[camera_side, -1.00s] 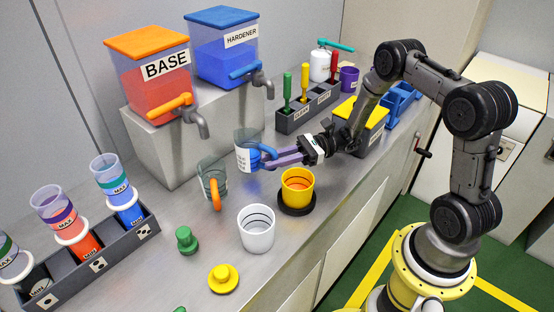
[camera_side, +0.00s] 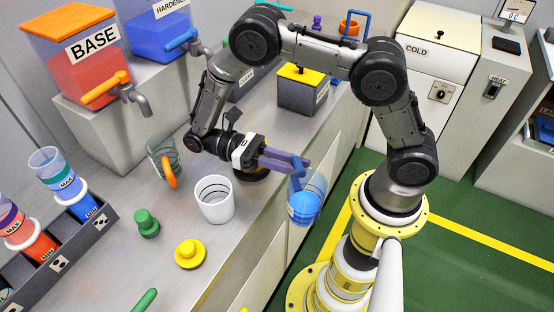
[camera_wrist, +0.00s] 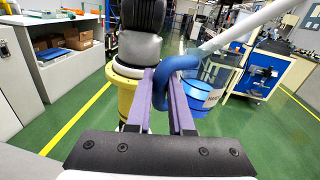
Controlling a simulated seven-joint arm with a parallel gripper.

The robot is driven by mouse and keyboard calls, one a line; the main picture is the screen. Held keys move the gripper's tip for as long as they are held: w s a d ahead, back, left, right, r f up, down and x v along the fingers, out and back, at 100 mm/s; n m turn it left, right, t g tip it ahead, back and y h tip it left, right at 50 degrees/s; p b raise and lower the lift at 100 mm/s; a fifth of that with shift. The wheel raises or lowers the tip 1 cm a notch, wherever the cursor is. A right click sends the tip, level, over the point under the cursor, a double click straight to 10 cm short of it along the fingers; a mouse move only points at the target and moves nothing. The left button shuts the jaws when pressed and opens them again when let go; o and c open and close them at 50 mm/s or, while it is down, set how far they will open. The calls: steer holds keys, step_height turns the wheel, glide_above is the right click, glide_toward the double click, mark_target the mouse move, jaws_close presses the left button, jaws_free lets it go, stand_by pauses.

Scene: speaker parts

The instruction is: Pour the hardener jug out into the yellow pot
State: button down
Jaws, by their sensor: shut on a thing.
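My gripper (camera_side: 298,163) is shut on the blue handle of the hardener jug. The clear jug (camera_side: 306,202) holds blue liquid and hangs roughly upright past the counter's front edge, above the green floor. In the wrist view the jug (camera_wrist: 205,92) is right of the fingers (camera_wrist: 168,85), with its handle between them. The yellow pot cannot be made out; my gripper and wrist cover the area where it stood. Part of a dark round base (camera_side: 250,176) shows below my gripper.
A white cup (camera_side: 215,201) stands just left of my gripper. A clear jug with an orange handle (camera_side: 164,160), a green knob (camera_side: 146,223) and a yellow lid (camera_side: 190,254) are further left. A yellow-topped box (camera_side: 302,90) stands behind. The floor area (camera_side: 340,180) is open.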

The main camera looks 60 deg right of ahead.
steer(key=w+a+r+n+t+h, duration=0.1)
steer(key=w+a+n+t+h, duration=0.3)
steer(key=w+n+t, duration=0.2)
steer(key=w+a+r+n+t+h, duration=0.1)
steer(key=w+a+n+t+h, duration=0.3)
steer(key=w+t, duration=0.6)
steer(key=w+a+r+n+t+h, duration=0.1)
steer(key=w+a+n+t+h, duration=0.3)
steer(key=w+n+t, duration=0.3)
steer(key=w+n+h, duration=0.1)
steer(key=w+n, duration=0.1)
steer(key=w, duration=0.1)
steer(key=shift+a+r+t, duration=0.25)
steer(key=shift+t, duration=0.15)
